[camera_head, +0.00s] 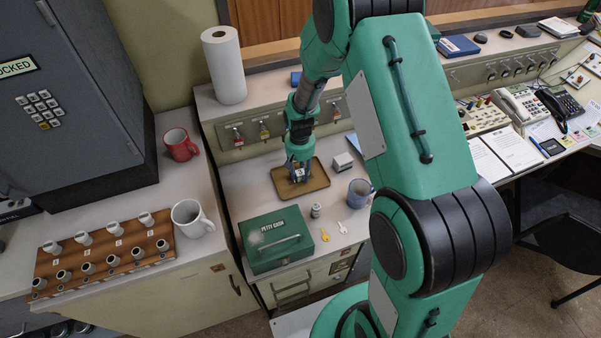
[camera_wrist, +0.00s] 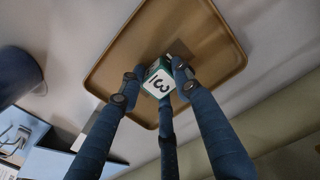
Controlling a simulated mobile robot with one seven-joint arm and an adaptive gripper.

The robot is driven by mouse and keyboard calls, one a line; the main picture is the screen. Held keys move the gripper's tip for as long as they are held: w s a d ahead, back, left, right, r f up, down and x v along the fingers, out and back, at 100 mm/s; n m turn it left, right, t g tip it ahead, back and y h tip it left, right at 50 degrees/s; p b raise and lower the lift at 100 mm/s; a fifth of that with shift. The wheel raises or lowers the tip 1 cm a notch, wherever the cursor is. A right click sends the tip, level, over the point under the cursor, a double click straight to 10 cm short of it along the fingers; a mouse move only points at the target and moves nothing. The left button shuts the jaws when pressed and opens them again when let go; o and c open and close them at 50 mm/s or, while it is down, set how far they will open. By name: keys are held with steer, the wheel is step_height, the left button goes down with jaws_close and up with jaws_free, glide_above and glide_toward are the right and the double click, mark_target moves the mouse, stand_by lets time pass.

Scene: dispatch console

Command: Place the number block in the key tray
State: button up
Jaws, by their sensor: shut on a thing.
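The number block (camera_wrist: 159,85) is a small white and green cube with dark markings on its face. My gripper (camera_wrist: 158,78) is shut on it, with the fingers around its sides. The key tray (camera_wrist: 112,72) is a shallow brown tray with a raised rim, and the block is over its inside. In the head view my gripper (camera_head: 299,172) points down over the tray (camera_head: 314,184). The block is mostly hidden there by the fingers. I cannot tell whether the block touches the tray floor.
A green petty cash box (camera_head: 275,240), a small jar (camera_head: 316,211) and keys (camera_head: 341,228) lie in front. A paper roll (camera_head: 224,66) stands behind. Hanging keys line the panel behind the tray.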

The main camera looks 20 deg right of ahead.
mark_target(300, 172)
steer(key=shift+f, duration=0.1)
steer(key=o, duration=1)
step_height(300, 172, up, 12)
steer(key=p, duration=0.3)
steer(key=shift+w, duration=0.1)
stand_by(0.3)
